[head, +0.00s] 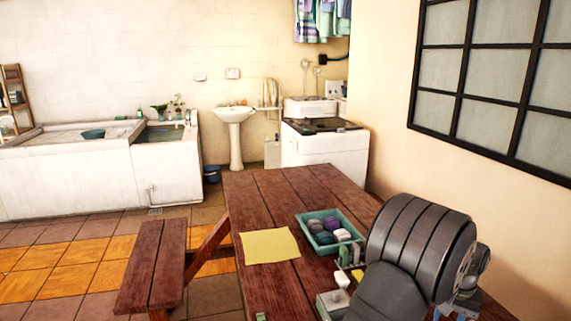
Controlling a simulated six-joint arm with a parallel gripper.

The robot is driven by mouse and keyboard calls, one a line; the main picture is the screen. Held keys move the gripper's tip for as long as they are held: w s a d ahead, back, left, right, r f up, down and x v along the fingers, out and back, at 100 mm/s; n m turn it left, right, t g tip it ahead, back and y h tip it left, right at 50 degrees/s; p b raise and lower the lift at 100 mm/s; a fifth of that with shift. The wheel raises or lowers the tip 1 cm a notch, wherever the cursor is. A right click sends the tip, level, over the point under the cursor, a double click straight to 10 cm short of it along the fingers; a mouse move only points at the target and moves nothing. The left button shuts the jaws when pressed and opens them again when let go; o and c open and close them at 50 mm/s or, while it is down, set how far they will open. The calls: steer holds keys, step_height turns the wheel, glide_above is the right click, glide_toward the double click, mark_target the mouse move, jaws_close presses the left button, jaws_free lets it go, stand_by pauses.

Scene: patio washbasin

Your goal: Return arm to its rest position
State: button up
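A large dark grey, ribbed link of my arm fills the lower right in the head view, over the right side of the wooden picnic table (215,190). My gripper cannot be made out; it is hidden or outside the picture. A teal tray (303,229) holding several rounded items in purple, white, teal and dark colours sits on the table, just left of my arm. A yellow cloth or sheet (270,245) lies flat to the left of the tray.
Small items, including a white one (342,281) and a pale box (331,304), stand close beside my arm. A bench (153,262) runs along the left. A wall with a dark-framed window (490,75) rises on the right. The table's far end is clear.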

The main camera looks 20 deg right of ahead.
step_height(320, 180, down, 9)
steer(key=shift+r, duration=0.1)
steer(key=m, duration=0.4)
steer(key=shift+m, duration=2.9)
step_height(320, 180, up, 17)
steer(key=n, duration=0.8)
steer(key=f, duration=1.7)
steer(key=shift+s+a, duration=0.15)
steer(key=shift+a, duration=0.05)
